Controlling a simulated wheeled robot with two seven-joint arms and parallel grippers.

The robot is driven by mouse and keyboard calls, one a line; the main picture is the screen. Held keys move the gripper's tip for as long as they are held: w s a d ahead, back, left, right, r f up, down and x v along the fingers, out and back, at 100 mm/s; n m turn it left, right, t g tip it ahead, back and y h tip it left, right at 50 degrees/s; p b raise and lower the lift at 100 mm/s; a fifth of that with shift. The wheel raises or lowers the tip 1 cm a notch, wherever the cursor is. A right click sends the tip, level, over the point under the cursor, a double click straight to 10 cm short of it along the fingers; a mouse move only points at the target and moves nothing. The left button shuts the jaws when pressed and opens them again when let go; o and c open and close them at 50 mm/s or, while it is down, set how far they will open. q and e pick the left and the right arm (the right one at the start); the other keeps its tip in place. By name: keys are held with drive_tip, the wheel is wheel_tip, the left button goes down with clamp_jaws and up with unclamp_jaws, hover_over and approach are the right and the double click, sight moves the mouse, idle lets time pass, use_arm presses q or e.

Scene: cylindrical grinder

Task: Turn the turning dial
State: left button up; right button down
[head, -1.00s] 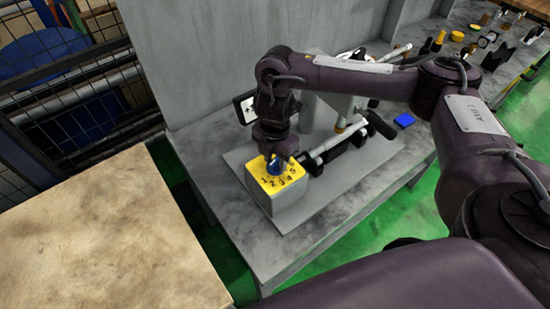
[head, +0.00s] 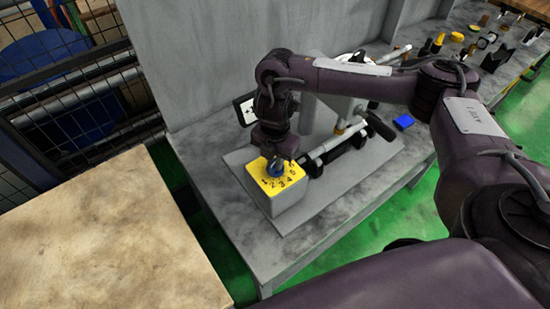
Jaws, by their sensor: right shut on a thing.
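The turning dial (head: 274,172) is a small blue knob on the yellow numbered top of a grey box (head: 290,207). The printed numbers run around the knob's near side. My right gripper (head: 275,160) points down over the dial and is shut on it; the fingertips are small and partly hidden by the gripper body. My left gripper is not in view.
The box stands on a grey plate on a grey bench (head: 240,235). The grinder's rods and a black handle (head: 381,126) lie just right of the gripper. A wooden tabletop (head: 105,235) fills the left.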

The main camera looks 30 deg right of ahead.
drive_tip(key=shift+n, duration=2.1)
drive_tip(key=c, duration=1.4)
unclamp_jaws()
drive_tip(key=shift+r+p, duration=1.05)
drive_tip(key=shift+r, duration=2.85)
drive_tip(key=shift+s, duration=0.15)
